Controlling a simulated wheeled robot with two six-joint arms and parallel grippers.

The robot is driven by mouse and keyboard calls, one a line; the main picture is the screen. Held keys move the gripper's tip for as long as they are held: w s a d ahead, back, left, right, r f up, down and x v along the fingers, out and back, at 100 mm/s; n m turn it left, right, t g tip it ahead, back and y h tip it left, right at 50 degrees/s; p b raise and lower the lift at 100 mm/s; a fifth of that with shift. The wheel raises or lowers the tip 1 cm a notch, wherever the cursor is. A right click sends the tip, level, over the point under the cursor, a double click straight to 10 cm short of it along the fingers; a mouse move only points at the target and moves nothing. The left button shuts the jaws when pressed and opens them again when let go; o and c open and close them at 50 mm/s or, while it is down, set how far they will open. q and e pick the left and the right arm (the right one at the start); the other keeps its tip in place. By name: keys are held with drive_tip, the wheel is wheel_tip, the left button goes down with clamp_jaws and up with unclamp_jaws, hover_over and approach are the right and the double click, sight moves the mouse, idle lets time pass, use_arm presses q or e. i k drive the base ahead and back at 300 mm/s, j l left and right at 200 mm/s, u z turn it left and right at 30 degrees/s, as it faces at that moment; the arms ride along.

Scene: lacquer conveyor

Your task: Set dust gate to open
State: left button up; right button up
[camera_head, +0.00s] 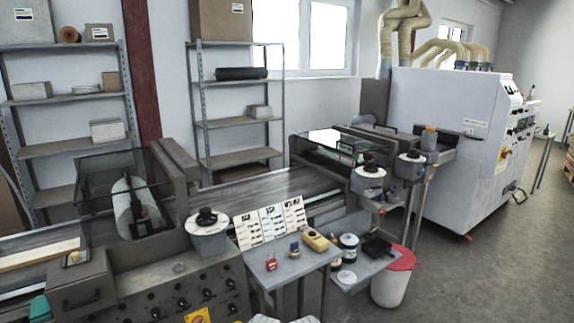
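I cannot pick out the dust gate or its setting for certain. Beige dust ducts (405,28) rise from a grey collar (384,68) beside the large white machine (447,135) at the back right. More beige hoses (440,47) run behind the top of that machine. Any gate on these ducts is too small or hidden to tell. Neither of my grippers can be made out in the head view.
A conveyor line (270,188) runs from the left front towards the white machine. A small grey table (285,272) holds cards, a red padlock (271,262) and a yellow device (315,241). A red-lidded bin (390,290) stands beside it. Grey floor (480,265) is clear at right.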

sight(75, 257)
drive_tip(key=u, duration=1.4)
